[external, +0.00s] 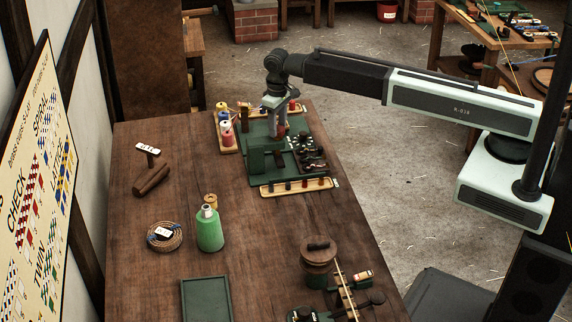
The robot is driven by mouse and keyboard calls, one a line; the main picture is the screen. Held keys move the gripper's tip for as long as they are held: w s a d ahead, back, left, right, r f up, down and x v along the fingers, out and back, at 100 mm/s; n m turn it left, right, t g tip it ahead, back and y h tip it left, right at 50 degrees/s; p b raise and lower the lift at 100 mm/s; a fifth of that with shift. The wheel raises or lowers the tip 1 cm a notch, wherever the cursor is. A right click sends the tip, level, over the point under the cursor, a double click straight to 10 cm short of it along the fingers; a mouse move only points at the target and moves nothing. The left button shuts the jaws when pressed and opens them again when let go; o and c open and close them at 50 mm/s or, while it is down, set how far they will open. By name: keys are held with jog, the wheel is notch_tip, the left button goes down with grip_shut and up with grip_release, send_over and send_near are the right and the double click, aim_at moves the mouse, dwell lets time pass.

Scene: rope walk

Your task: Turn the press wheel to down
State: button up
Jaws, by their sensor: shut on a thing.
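My gripper (276,128) points down over the green board (262,178) at the far end of the bench. Its jaws are shut on a small reddish part (281,132) that stands on this board. The part is mostly hidden by the fingers. It may be the press wheel, but its shape and which way it is turned cannot be told. A green upright block (257,160) stands just in front of the gripper.
Left of the board is a wooden rack (229,143) with spools. A pegged strip (296,187) lies in front. The bench middle is clear.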

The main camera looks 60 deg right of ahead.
aim_at(278, 128)
jog(key=m, duration=0.5)
jog(key=shift+m, duration=0.3)
jog(key=m, duration=0.5)
jog(key=shift+m, duration=0.4)
jog(key=o, duration=1.4)
notch_tip(278, 128, up, 8)
jog(key=p, duration=0.8)
